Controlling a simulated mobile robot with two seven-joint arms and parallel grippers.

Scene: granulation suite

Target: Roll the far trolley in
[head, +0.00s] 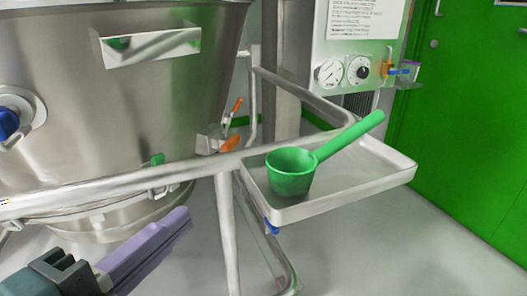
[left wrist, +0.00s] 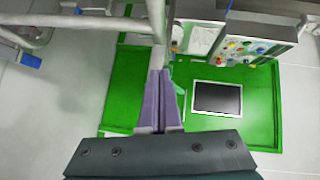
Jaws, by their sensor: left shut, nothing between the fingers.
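A trolley with a pale metal tubular frame (head: 200,172) carries a large steel bowl (head: 170,95) in the head view. Its rail runs across the picture and bends at the right around a tray (head: 345,199). I cannot tell whether this is the far trolley. My left gripper (head: 183,217), with purple fingers, is at the lower left, below the rail in the picture. It is shut and empty. In the left wrist view the shut fingers (left wrist: 159,75) point toward a metal post (left wrist: 157,22); contact is not clear. My right gripper is not in view.
A green scoop (head: 291,171) rests in the tray, its handle sticking up to the right. Behind stands a panel with gauges (head: 329,73) and an orange-and-blue valve. A green door (head: 465,120) is at the right. Pale floor (head: 400,258) is clear at lower right.

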